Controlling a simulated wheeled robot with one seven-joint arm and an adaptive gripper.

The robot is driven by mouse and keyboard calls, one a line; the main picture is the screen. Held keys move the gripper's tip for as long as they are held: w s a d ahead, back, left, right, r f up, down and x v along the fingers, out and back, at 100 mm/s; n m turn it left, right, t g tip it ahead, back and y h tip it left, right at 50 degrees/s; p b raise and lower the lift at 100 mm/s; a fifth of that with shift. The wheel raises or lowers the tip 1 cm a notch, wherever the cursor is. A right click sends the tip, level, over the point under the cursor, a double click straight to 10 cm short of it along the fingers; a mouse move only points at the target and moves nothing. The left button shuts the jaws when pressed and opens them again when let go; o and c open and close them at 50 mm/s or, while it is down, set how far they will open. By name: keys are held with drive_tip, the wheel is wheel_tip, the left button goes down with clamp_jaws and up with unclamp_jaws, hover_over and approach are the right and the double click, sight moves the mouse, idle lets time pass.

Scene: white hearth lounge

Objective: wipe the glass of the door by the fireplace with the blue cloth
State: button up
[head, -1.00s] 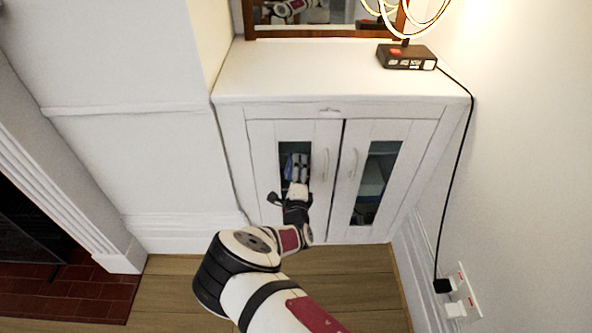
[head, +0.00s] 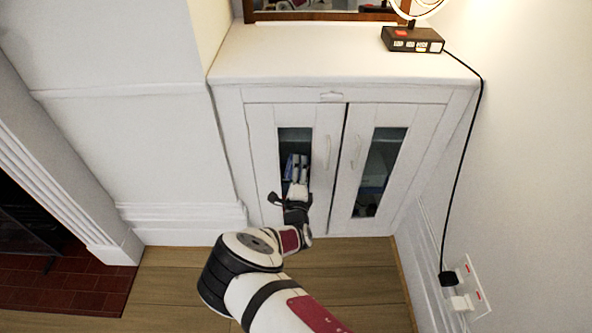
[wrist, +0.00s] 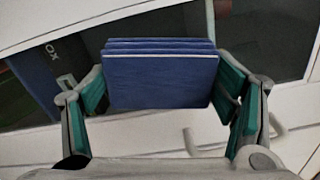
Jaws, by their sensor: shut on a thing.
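The white cabinet's left door (head: 267,165), nearer the fireplace, has a narrow dark glass pane (head: 295,139). My gripper (head: 293,168) is in front of this pane's lower half and hides part of it. The folded blue cloth (wrist: 160,80) is held between the two green-padded fingers of my gripper (wrist: 162,90) in the wrist view. It lies across dark glass (wrist: 262,40) and white frame there. I cannot tell whether the cloth touches the glass. In the head view only a little of the blue cloth (head: 288,167) shows.
The right door has its own glass pane (head: 378,172) and handle (head: 355,150); the left door's handle (head: 327,152) is close right of my gripper. Both doors look shut. A lamp base (head: 412,40) stands on top. Its cable (head: 468,150) runs to a wall socket (head: 472,288).

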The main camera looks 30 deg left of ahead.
drive_tip(key=shift+f+b, duration=0.6)
drive_tip(key=shift+f, duration=0.55)
drive_tip(key=shift+c, duration=0.2)
drive_tip(key=shift+r, duration=0.1)
drive_tip(key=p+v, duration=0.5)
drive_tip(key=v, duration=0.4)
drive_tip(key=shift+p, duration=0.35)
